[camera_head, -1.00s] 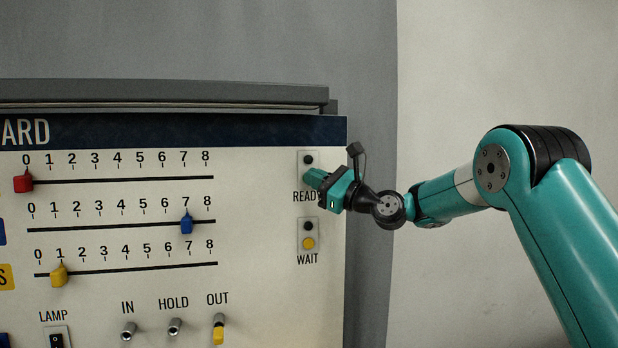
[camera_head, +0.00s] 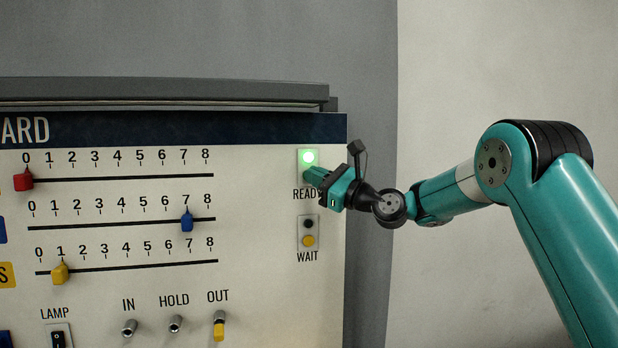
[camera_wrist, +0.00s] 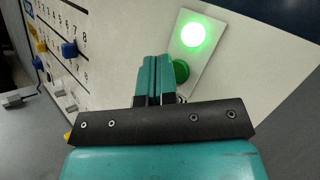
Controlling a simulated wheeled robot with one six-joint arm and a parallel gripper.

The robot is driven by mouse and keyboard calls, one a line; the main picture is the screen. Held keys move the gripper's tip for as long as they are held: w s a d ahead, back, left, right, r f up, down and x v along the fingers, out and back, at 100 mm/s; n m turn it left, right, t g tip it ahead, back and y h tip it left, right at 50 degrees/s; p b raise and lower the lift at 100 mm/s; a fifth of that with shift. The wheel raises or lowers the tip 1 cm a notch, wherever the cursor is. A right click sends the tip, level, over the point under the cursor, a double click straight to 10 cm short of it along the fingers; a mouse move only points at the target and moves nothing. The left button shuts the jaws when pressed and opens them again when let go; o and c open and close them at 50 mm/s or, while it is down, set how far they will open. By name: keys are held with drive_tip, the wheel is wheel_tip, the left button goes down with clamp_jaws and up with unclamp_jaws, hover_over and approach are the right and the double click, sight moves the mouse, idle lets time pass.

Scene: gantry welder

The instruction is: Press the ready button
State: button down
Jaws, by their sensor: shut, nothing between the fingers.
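The ready plate (camera_head: 300,157) is at the right side of the panel, with a lamp (camera_head: 308,158) lit bright green at its top. The lit lamp also shows in the wrist view (camera_wrist: 192,35). The green ready button (camera_wrist: 181,72) is below the lamp in the wrist view, partly hidden by my fingers; in the head view my gripper covers it. My gripper (camera_head: 309,173) is shut and empty, its fingertips at the button. I cannot tell for sure whether they touch it.
The wait plate (camera_head: 300,235) with a dark lamp and a yellow button (camera_head: 308,240) is just below. Left are sliders with red (camera_head: 23,181), blue (camera_head: 187,220) and yellow (camera_head: 60,272) knobs. Toggles and a lamp switch (camera_head: 58,340) are lower. Right of the panel is clear.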

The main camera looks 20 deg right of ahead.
drive_tip(key=shift+s+b, duration=1.3)
drive_tip(key=shift+s, duration=1.7)
drive_tip(key=s+a+f+n+g+h+b, duration=0.2)
drive_tip(key=s+a+f+n+g, duration=0.25)
drive_tip(key=s+f+n, duration=0.3)
drive_tip(key=s+a+f+n+g+h+b, duration=0.1)
drive_tip(key=s+a+f+n+g+b, duration=0.25)
drive_tip(key=s+a+f+n, duration=0.35)
drive_tip(key=s+d+f+n+g+h+b, duration=0.1)
drive_tip(key=s+d+f+n+g+h, duration=0.1)
drive_tip(key=s+f+n, duration=0.4)
drive_tip(key=s+d+f+n+g+h+b, duration=0.1)
drive_tip(key=s+d+f+n+g+h, duration=0.2)
drive_tip(key=s, duration=1.3)
wheel_tip(320, 180, down, 5)
drive_tip(key=n+g+h, duration=0.2)
drive_tip(key=n, duration=0.2)
drive_tip(key=shift+d, duration=0.35)
drive_tip(key=shift+r+n, duration=0.1)
drive_tip(key=shift+n, duration=0.15)
